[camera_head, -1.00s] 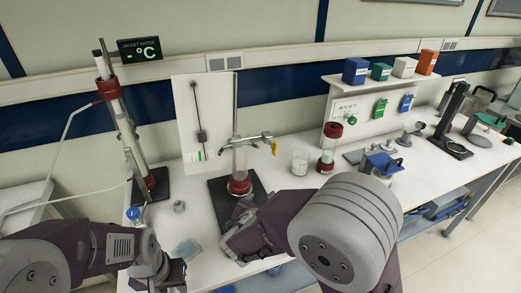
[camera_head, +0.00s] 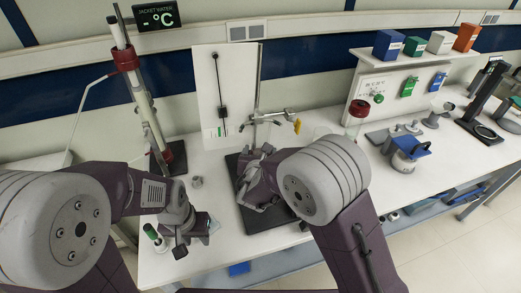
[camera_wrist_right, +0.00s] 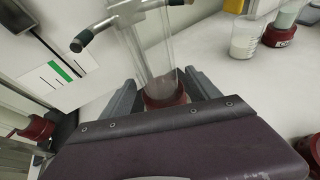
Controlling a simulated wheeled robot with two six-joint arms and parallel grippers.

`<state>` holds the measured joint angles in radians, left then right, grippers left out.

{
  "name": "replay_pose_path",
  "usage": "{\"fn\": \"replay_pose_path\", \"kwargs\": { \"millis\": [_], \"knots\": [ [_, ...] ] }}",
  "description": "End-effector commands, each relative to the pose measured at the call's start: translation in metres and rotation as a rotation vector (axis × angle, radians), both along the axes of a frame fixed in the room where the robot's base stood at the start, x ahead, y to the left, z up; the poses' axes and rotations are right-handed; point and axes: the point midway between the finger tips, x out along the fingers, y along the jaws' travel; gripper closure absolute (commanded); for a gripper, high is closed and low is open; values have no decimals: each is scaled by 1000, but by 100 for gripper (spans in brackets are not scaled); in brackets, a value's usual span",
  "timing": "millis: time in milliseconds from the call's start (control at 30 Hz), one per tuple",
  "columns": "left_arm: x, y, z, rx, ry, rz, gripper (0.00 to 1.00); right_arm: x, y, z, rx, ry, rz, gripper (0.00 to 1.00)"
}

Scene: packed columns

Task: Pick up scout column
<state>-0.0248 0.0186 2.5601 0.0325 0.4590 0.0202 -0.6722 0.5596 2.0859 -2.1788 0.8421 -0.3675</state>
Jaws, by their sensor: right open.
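A clear glass column (camera_wrist_right: 153,45) with a red base (camera_wrist_right: 165,94) stands in a clamp. I see no label that tells whether it is the scout column. In the right wrist view, my right gripper (camera_wrist_right: 160,88) is open, with a finger on each side of the column's lower part; contact cannot be told. In the head view, my right gripper (camera_head: 256,178) hides most of this column.
The clamp (camera_head: 275,117) reaches over the dark stand base (camera_head: 270,217). A beaker (camera_wrist_right: 245,38) stands near the second column. A green-topped vial (camera_head: 152,234) is close to my left gripper. A shelf (camera_head: 400,62) with coloured boxes is at the back right.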

Motion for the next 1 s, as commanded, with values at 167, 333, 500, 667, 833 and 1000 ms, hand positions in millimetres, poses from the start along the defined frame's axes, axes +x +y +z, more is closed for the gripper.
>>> {"fn": "replay_pose_path", "kwargs": {
  "millis": [167,333,500,667,833,1000],
  "knots": [
    [0,0,2,0,0,0,64,14,-1,-5,0,-1,1,29],
    [0,0,2,0,0,0,64,13,-1,-5,0,-1,1,32],
    [0,0,2,0,0,0,64,13,-1,-5,0,-1,1,79],
    [0,0,2,0,0,0,64,13,-1,-5,0,0,1,100],
    [0,0,2,0,0,0,64,13,0,-4,1,-2,0,100],
    [0,0,2,0,0,0,64,13,0,2,2,-3,0,100]
  ]
}}
